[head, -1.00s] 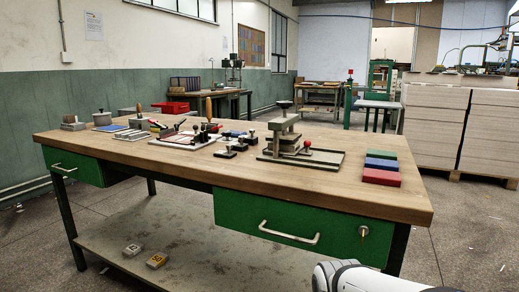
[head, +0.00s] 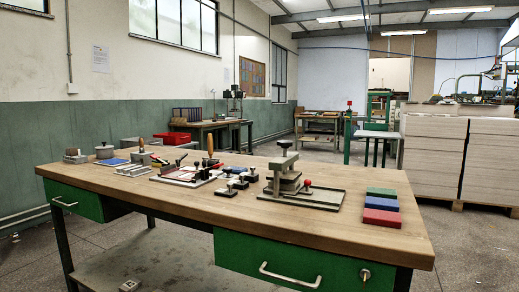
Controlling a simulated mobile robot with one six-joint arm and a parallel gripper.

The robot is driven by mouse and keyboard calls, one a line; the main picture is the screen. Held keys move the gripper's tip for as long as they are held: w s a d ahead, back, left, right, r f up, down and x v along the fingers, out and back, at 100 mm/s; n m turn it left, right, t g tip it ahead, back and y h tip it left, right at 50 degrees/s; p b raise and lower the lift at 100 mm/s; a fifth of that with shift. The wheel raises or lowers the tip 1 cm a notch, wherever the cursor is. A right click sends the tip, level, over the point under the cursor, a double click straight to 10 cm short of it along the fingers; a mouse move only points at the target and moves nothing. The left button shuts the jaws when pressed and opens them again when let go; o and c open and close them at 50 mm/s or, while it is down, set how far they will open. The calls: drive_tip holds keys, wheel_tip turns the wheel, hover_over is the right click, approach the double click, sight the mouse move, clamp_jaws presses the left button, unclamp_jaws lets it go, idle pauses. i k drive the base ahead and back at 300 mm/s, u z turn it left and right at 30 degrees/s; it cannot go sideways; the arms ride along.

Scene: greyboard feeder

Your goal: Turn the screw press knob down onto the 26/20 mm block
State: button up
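The screw press (head: 278,166) stands on the wooden workbench, right of the middle, with a grey-green frame on a flat tray-like base (head: 325,200). Its dark round knob (head: 284,144) sits on top of the screw, above the arm. Flat plates or blocks (head: 288,184) are stacked under the arm. Which of them is the 26/20 mm block, and whether the screw touches it, I cannot tell. A small red ball knob (head: 307,183) shows at the press's right side. My gripper is not in view.
Green, blue and red boxes (head: 381,217) lie right of the press. Black-handled stamps (head: 227,191) and a tool-covered board (head: 186,176) lie to its left. The bench front (head: 330,240) is clear. A grey block (head: 130,285) lies on the lower shelf.

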sight(284, 144)
drive_tip(key=u, duration=0.6)
drive_tip(key=k, duration=1.65)
drive_tip(key=z, duration=0.3)
drive_tip(key=i, duration=1)
drive_tip(key=z, duration=0.1)
